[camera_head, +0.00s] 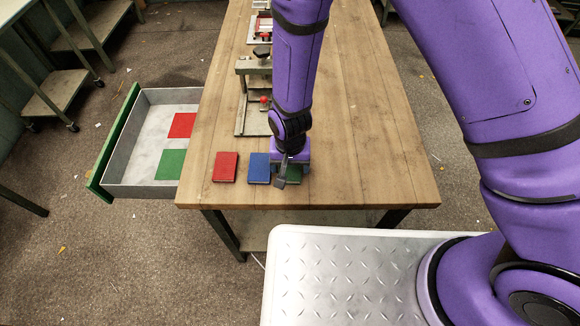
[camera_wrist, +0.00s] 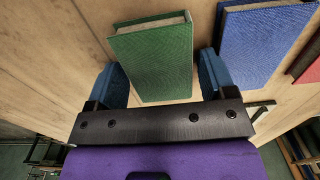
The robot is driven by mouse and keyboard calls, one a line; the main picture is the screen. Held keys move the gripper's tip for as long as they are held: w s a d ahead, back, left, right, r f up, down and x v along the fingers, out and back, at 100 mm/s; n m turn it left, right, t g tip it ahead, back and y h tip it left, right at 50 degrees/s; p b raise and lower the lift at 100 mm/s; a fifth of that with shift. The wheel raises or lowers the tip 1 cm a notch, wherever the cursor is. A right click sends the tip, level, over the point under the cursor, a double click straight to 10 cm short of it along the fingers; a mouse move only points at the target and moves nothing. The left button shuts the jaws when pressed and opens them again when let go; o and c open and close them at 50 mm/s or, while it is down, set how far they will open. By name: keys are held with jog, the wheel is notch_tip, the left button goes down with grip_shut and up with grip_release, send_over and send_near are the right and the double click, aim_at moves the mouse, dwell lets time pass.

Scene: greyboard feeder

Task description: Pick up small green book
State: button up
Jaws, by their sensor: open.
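The small green book (camera_wrist: 153,60) lies on the wooden table between the two fingers of my gripper (camera_wrist: 162,80) in the wrist view. The fingers are open, one on each side of it, with a gap on at least the right side. In the head view the green book (camera_head: 294,176) is mostly hidden under my gripper (camera_head: 288,178) near the table's front edge. A blue book (camera_head: 259,168) lies just left of it, and a red book (camera_head: 225,167) lies further left. The blue book also shows in the wrist view (camera_wrist: 262,45).
An open drawer (camera_head: 112,150) with a green front juts out left of the table (camera_head: 370,140), with red and green patches on its floor. Metal fixtures (camera_head: 253,118) stand further back on the table. The table's right side is clear.

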jog(key=c, duration=0.7)
